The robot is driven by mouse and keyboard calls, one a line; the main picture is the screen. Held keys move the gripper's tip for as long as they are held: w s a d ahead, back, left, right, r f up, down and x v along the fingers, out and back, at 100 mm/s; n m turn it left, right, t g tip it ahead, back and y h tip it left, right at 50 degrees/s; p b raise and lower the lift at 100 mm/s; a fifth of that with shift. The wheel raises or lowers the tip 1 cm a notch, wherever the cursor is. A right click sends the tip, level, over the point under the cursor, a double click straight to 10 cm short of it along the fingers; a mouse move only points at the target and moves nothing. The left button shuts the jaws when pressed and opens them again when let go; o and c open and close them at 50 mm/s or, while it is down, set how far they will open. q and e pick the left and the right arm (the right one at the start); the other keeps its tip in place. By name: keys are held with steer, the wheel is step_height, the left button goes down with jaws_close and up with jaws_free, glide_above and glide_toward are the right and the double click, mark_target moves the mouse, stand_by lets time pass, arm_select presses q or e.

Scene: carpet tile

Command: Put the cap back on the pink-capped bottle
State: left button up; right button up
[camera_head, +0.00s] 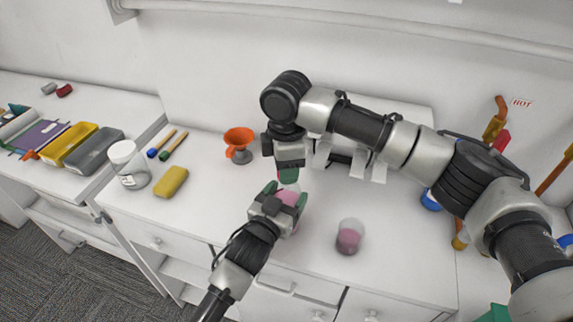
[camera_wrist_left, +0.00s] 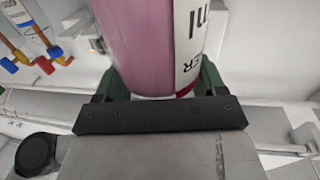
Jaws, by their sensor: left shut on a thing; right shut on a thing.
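The bottle (camera_head: 292,198), with pink contents, stands at the middle of the white counter; its pink side and white label fill the left wrist view (camera_wrist_left: 155,45). My left gripper (camera_head: 283,194) is shut around its side, with green fingers on both sides (camera_wrist_left: 160,85). My right gripper (camera_head: 289,174) points straight down right above the bottle's top. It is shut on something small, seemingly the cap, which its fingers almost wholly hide. I cannot tell whether the cap touches the bottle's neck.
A glass (camera_head: 349,237) with pink contents stands right of the bottle. An orange funnel (camera_head: 238,139), a yellow sponge (camera_head: 171,181), a white-lidded jar (camera_head: 128,163) and two brushes lie or stand to the left. My right arm covers much of the counter's right side.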

steer(key=m, duration=1.3)
steer(key=o, duration=1.1)
step_height(320, 180, up, 12)
arm_select(q)
steer(key=o, duration=1.8)
steer(key=shift+s, duration=0.1)
